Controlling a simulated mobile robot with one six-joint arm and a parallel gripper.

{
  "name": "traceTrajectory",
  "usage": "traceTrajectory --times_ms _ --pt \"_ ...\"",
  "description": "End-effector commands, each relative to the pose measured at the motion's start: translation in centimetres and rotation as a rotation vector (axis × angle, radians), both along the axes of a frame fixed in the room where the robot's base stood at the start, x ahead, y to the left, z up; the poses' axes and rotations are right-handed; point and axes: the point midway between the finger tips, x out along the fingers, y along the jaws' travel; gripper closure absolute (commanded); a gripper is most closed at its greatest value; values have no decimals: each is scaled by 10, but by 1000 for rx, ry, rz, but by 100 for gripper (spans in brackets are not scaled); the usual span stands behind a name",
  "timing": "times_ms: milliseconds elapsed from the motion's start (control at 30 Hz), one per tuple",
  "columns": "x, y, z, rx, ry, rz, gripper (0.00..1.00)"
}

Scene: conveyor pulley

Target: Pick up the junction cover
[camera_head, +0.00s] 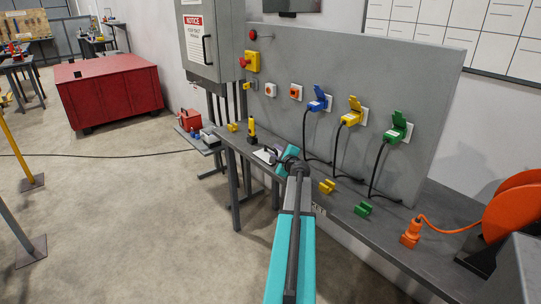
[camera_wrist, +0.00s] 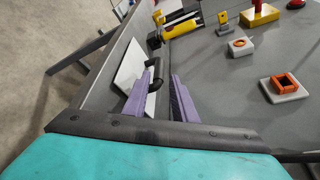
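A white plate with a black handle, which looks like the junction cover (camera_wrist: 129,64), lies at the edge of the grey workbench. It shows small in the head view (camera_head: 262,157), partly hidden by my arm's end. My gripper (camera_wrist: 163,76) has two purple fingers standing apart. The black handle (camera_wrist: 154,73) shows between them in the wrist view, nearer the left finger. I cannot tell whether the fingers touch it. In the head view my gripper (camera_head: 285,156) is over the bench beside the plate, its fingers hard to make out.
A yellow-and-black tool (camera_head: 252,130) stands behind the plate. Blue, yellow and green plugs (camera_head: 318,104) sit in the grey panel (camera_head: 340,60), cables hanging. Yellow (camera_head: 327,187) and green (camera_head: 363,209) pieces and an orange plug (camera_head: 411,233) are on the bench. Floor at left is open.

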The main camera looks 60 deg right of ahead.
Motion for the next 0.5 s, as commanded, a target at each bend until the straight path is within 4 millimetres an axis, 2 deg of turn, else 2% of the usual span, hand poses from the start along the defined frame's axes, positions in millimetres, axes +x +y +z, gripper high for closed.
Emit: traceTrajectory --times_ms 500 --pt "31 -26 -11 0 0 1 75"
